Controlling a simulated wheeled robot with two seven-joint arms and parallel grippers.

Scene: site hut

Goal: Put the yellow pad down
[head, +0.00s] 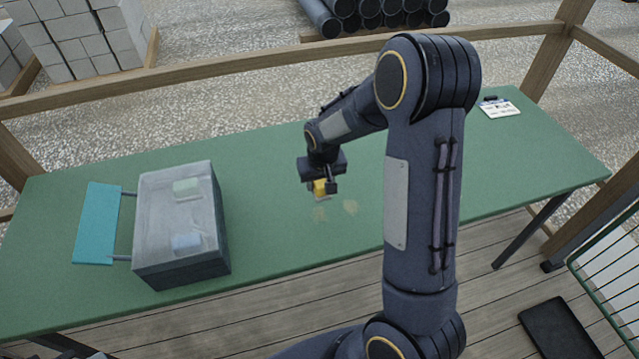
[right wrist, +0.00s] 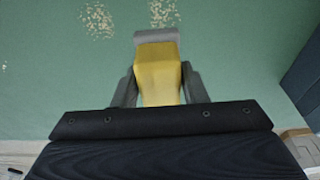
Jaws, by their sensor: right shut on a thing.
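The yellow pad (head: 320,187) is a small yellow block with a grey part at its end. It is held in my right gripper (head: 319,189), over the middle of the green table (head: 270,235). In the right wrist view the yellow pad (right wrist: 157,75) sits between the two fingers of my right gripper (right wrist: 158,88), which are shut on it. The grey end (right wrist: 155,36) points away from the gripper. I cannot tell whether the pad touches the table. My left gripper is not in view.
Pale speckled patches (head: 351,207) mark the table near the gripper. A white card (head: 500,108) lies at the far right. The table between box and gripper is clear.

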